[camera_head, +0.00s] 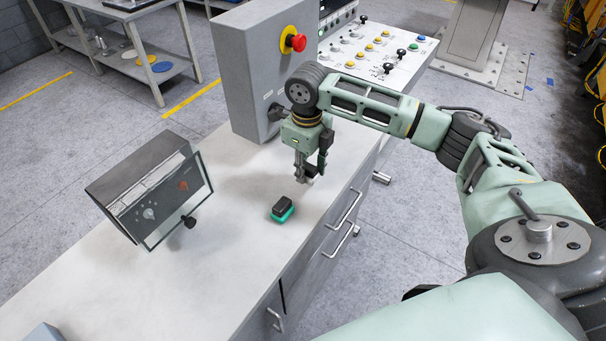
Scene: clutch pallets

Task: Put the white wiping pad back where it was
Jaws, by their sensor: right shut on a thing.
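My right gripper (307,176) points down over the light worktop (228,240), just in front of the grey control cabinet. It is shut on a small pale thing at its fingertips, which I take to be the white wiping pad; the fingers hide most of it. I cannot tell whether the pad touches the worktop. A green pad with a black grip (283,209) lies on the worktop, a little nearer to me and left of the gripper. My left gripper is not in view.
The grey cabinet (245,85) with a red emergency button (296,42) stands behind the gripper. A tilted panel box with a clear cover (150,190) stands at the left. A button console (375,52) is at the back. The worktop's front left is mostly clear.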

